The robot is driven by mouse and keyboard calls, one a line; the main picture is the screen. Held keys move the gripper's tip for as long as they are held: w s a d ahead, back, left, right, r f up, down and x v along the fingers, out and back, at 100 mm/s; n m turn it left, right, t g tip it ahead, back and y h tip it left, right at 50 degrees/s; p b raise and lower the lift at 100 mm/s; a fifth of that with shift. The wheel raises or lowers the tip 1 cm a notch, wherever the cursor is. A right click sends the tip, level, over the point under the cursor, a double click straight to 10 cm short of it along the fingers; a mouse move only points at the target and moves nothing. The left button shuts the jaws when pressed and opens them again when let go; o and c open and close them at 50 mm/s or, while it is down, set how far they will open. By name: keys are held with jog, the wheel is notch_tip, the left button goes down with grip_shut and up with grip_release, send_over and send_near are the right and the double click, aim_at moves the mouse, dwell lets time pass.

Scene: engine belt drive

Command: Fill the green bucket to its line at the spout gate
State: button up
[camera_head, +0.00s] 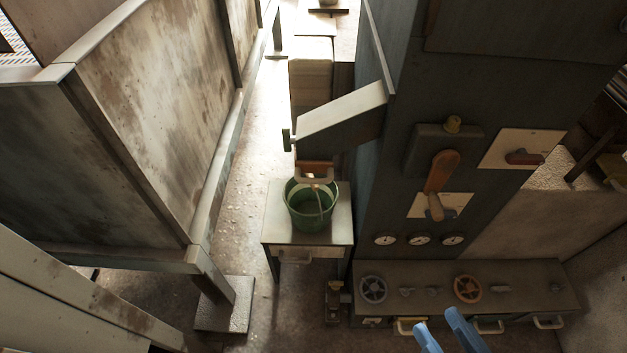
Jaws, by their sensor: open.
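The green bucket (328,218) stands upright on a small pale stand (274,222) under the end of a sloping spout (342,118). Its wire handle is visible. I cannot make out a fill line or how much is inside. At the spout's lower end is a gate with an orange-brown part (315,166) and a pale bar just above the bucket. My gripper (436,327) shows as two blue fingers, apart and empty, at the bottom edge, right of and away from the bucket.
A dark cabinet on the right carries an orange lever (441,172), another handle (523,157) and several gauges (420,240). Below it, a low bench (524,274) bears a grey handwheel (373,289) and an orange handwheel (467,288). A large stained bin (150,100) stands left, with a narrow floor gap between.

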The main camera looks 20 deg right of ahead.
aim_at(314, 183)
jog(key=o, duration=0.9)
jog(key=w+f+m+h, duration=0.1)
jog(key=w+f, duration=0.3)
jog(key=w, duration=0.4)
jog(key=w+a+f+m+t+h, duration=0.1)
jog(key=w+f+h, duration=0.1)
jog(key=w+f, duration=0.3)
jog(key=w, duration=0.4)
jog(key=shift+w+a+t+h, duration=0.2)
jog(key=shift+w+t+h, duration=0.1)
jog(key=shift+o, duration=0.5)
jog(key=w+a+f+m+g+h, duration=0.1)
jog(key=w+a+f, duration=0.1)
jog(key=w, duration=0.5)
jog(key=w+a+f+m+g+h, duration=0.1)
jog(key=w+a+h, duration=0.1)
jog(key=w, duration=0.6)
jog(key=shift+w+f, duration=0.15)
jog(key=shift+f, duration=0.2)
jog(key=shift+b+x, duration=0.5)
jog(key=shift+x, duration=3.45)
